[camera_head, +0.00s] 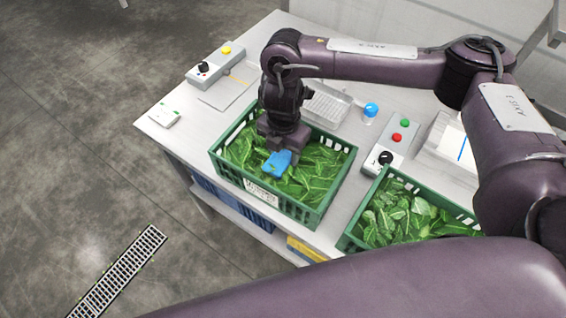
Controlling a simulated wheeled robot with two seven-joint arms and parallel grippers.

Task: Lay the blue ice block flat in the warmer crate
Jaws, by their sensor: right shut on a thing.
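The blue ice block (277,164) is at the left green crate (316,217), over or against the leafy greens inside it. My right gripper (279,152) points down into this crate and is shut on the block. The block's upper part is hidden by the gripper, and I cannot tell whether it touches the leaves. A second green crate (347,243) with greens stands to the right, partly hidden by my arm. The frame does not show which crate is warmer. My left gripper is not in view.
Both crates stand on a pale table (172,137). Behind them are a control box with a black knob (203,68), a white rack (326,104), a blue-capped container (370,112) and a box with red and green buttons (397,137).

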